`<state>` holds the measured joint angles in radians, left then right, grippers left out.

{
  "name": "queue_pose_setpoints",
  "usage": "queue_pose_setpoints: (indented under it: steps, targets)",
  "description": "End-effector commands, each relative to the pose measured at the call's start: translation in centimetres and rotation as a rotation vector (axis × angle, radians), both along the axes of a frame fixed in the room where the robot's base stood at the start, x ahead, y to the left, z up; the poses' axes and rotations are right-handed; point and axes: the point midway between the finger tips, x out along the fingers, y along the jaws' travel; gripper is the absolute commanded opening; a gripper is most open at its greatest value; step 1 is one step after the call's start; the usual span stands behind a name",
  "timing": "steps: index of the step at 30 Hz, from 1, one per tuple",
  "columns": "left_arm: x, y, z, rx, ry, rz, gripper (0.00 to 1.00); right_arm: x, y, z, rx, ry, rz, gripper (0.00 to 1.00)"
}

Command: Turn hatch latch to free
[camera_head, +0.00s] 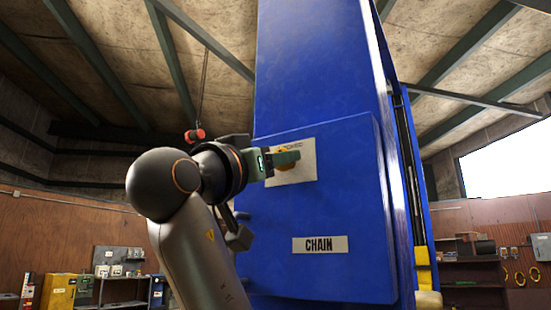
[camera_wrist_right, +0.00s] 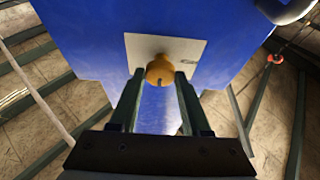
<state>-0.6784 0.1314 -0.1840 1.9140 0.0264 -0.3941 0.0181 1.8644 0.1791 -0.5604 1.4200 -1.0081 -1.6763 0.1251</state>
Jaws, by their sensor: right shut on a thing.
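The hatch latch is a yellow-orange knob (camera_wrist_right: 160,68) on a pale plate (camera_wrist_right: 195,48), seen top centre in the right wrist view. In the head view the plate (camera_head: 308,172) sits on the blue hatch (camera_head: 345,200), and the fingers cover most of the latch. My right gripper (camera_head: 287,158) reaches it from the left. In the right wrist view its two dark green fingers (camera_wrist_right: 160,78) stand on either side of the knob, shut on it. My left gripper is in neither view.
A label reading "CHAIN" (camera_head: 320,244) is on the hatch below the latch. A red piece (camera_head: 195,134) hangs on a cord behind my arm. Shelves and cabinets (camera_head: 60,292) stand far back at left. A workbench (camera_head: 475,270) stands at right.

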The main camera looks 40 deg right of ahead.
Motion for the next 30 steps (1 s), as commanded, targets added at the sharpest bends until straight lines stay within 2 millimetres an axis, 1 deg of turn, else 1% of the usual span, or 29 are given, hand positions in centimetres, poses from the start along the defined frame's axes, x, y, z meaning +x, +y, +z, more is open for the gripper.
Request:
queue_pose_setpoints:
  steps: [1, 6, 7, 14, 19, 26, 30]
  targets:
    - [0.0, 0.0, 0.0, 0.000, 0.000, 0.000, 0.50, 0.0, 0.0, 0.0, 0.000, 0.000, 0.001, 0.21]
    - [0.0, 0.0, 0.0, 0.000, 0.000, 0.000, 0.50, 0.0, 0.0, 0.0, 0.000, 0.000, 0.001, 0.02]
    - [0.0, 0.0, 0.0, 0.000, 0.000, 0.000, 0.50, 0.0, 0.0, 0.0, 0.000, 0.000, 0.001, 0.00]
    - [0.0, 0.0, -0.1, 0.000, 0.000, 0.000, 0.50, 0.0, 0.0, 0.0, -0.003, 0.007, 0.001, 0.00]
    - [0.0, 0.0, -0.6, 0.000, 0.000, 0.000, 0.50, 0.0, 0.1, -0.1, -0.014, 0.047, 0.004, 0.00]
    - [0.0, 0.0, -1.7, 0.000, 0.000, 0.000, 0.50, -0.2, 0.1, -0.2, -0.055, 0.182, 0.005, 0.00]
    - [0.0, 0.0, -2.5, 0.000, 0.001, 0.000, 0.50, -0.2, 0.1, -0.2, -0.089, 0.301, 0.006, 0.00]
